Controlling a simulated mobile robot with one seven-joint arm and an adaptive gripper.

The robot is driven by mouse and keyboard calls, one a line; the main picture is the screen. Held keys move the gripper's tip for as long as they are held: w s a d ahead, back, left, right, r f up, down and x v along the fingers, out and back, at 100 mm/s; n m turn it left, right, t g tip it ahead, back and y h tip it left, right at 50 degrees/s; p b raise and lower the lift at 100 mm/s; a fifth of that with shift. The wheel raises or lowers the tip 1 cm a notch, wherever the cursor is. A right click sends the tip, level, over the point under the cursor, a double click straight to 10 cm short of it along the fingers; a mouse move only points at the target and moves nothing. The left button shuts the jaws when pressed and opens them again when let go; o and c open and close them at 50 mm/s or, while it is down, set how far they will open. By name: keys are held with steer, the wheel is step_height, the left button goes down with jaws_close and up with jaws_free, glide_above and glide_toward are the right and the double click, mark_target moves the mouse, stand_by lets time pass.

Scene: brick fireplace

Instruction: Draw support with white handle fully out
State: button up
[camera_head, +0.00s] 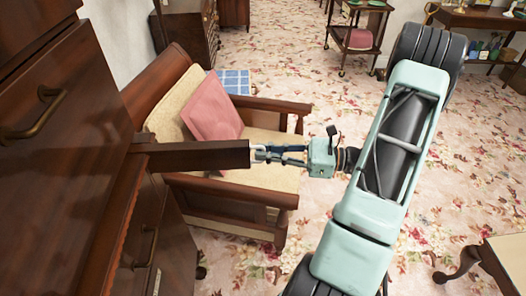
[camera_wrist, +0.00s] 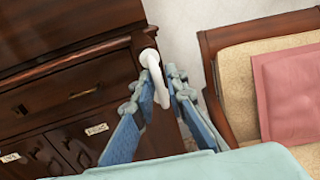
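The support (camera_head: 195,155) is a dark wooden bar that sticks out of the dark wooden desk toward my gripper. In the wrist view its end (camera_wrist: 146,38) shows just behind the white handle. The white handle (camera_wrist: 158,85) is a curved pull at the end of the bar. In the head view my gripper (camera_head: 262,153) is at the bar's end, its fingers around the handle, which is mostly hidden there. In the wrist view the blue-padded fingers of my gripper (camera_wrist: 160,85) flank the handle closely on both sides, and it appears held between them.
The desk front (camera_head: 65,120) with brass handles fills the left. A wooden armchair (camera_head: 255,190) with a pink cushion (camera_head: 213,107) stands close below and behind the bar. A small table (camera_head: 500,255) is at lower right. Floral carpet (camera_head: 290,75) is open beyond the chair.

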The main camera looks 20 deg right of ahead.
steer(key=shift+o, duration=1)
steer(key=v, duration=1.2)
steer(key=shift+w, duration=0.1)
